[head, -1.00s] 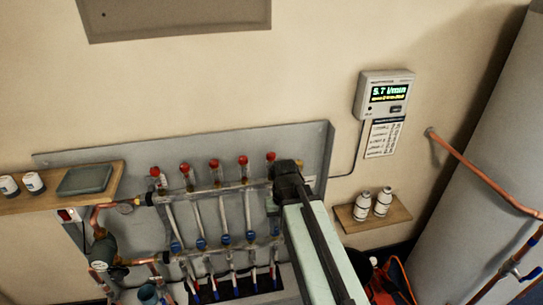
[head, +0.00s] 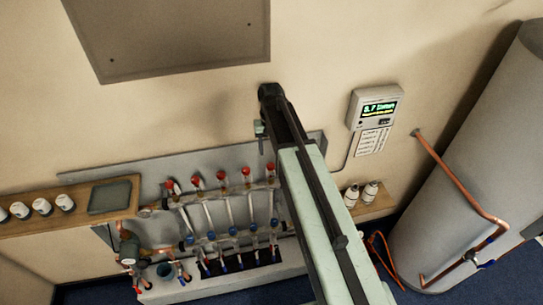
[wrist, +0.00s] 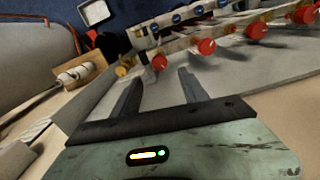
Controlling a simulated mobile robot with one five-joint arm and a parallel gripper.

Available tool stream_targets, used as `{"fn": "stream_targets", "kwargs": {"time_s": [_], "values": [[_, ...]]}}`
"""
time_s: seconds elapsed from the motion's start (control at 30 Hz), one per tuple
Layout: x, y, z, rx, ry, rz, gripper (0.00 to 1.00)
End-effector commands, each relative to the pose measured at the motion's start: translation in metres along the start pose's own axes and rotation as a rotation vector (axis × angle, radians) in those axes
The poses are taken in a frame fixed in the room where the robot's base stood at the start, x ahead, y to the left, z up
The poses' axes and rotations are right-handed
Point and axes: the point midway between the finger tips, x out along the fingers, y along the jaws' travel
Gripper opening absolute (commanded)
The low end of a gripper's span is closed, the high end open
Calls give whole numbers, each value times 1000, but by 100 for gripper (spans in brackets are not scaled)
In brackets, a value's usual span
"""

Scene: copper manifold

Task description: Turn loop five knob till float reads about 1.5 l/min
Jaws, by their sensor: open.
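The manifold (head: 215,195) carries a row of several red knobs. The loop five knob, taken as the right-most red one (head: 271,169), is left of my arm in the head view. In the wrist view the nearest red knob (wrist: 159,62), at the row's end by the bottle shelf, appears just beyond my fingertips, apart from them. My gripper (wrist: 160,77) is open and empty. In the head view my gripper (head: 262,131) hangs above the manifold's right end. The float gauges are too small to read. The wall display (head: 380,107) seems to read 5.7 l/min.
A wooden shelf (head: 85,213) with white jars and a grey tray is at left. A small shelf (head: 378,206) with two bottles is right of my arm. A large grey tank (head: 465,160) with copper pipes stands at right.

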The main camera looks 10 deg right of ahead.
Motion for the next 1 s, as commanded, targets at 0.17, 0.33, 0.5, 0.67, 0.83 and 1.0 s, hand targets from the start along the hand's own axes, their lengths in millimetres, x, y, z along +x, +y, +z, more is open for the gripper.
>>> {"fn": "stream_targets", "kwargs": {"time_s": [0.17, 0.33, 0.5, 0.67, 0.83, 1.0], "values": [[18, 0, 0, 1, 0, 0, 51], [47, 1, 0, 1, 0, 0, 51], [74, 1, 0, 1, 0, 0, 51], [81, 1, 0, 2, 0, 0, 51], [78, 2, 0, 2, 0, 0, 51], [78, 2, 0, 2, 0, 0, 12]]}}
